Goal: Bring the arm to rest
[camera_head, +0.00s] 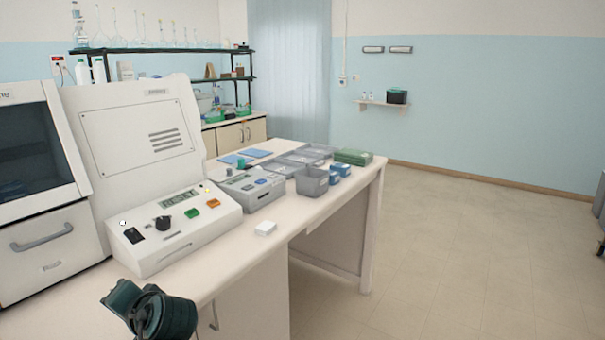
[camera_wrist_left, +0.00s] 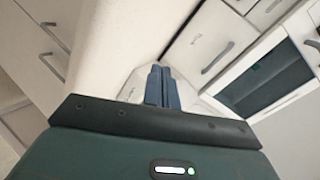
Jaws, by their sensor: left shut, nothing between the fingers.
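My left gripper (camera_wrist_left: 160,85) shows in the left wrist view. Its two dark blue-grey fingers are together, with nothing between them. Beyond the fingertips are a white surface and the white fronts of the bench and equipment, seen tilted. A dark green part of my left arm shows at the bottom left of the head view, in front of the bench edge. The fingers cannot be made out there. My right gripper is in neither view.
Open floor (camera_head: 470,240) lies to the right.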

